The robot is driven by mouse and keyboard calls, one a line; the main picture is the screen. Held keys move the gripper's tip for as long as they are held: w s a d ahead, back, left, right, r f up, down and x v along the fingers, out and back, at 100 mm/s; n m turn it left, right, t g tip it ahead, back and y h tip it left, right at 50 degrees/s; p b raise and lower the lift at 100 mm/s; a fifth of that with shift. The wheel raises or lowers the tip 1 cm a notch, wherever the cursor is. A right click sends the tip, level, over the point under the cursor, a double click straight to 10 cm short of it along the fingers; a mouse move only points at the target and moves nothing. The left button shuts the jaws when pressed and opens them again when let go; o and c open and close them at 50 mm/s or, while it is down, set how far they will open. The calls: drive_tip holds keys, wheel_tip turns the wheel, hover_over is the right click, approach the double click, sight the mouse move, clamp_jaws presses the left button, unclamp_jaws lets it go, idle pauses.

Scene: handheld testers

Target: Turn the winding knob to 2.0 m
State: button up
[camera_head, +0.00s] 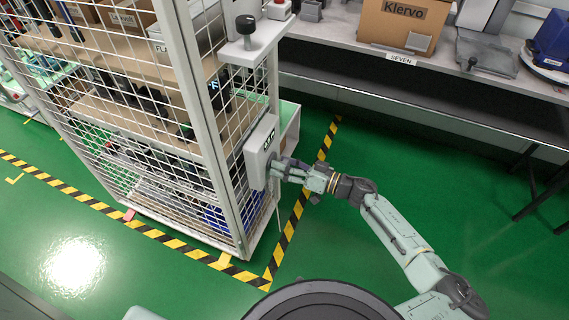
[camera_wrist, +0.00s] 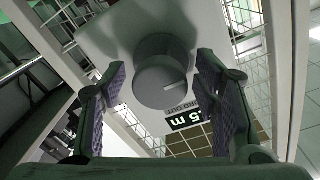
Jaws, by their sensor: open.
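A round grey winding knob (camera_wrist: 160,78) with a thin pale pointer line sits on the face of a pale box (camera_head: 257,158) fixed to the cage's corner post. My gripper (camera_head: 277,168) reaches the box from the right in the head view, where it hides the knob. In the wrist view my gripper (camera_wrist: 161,73) is open, with one finger on each side of the knob and small gaps beside it. A black display (camera_wrist: 188,119) below right of the knob ends in "5 m"; its front part is hidden by the right finger.
The wire cage (camera_head: 150,130) with loaded shelves stands left of my arm. A black knob (camera_head: 246,26) on a bracket is above the box. A workbench (camera_head: 340,30) carries a cardboard box (camera_head: 405,22).

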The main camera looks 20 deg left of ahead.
drive_tip(key=c, duration=1.2)
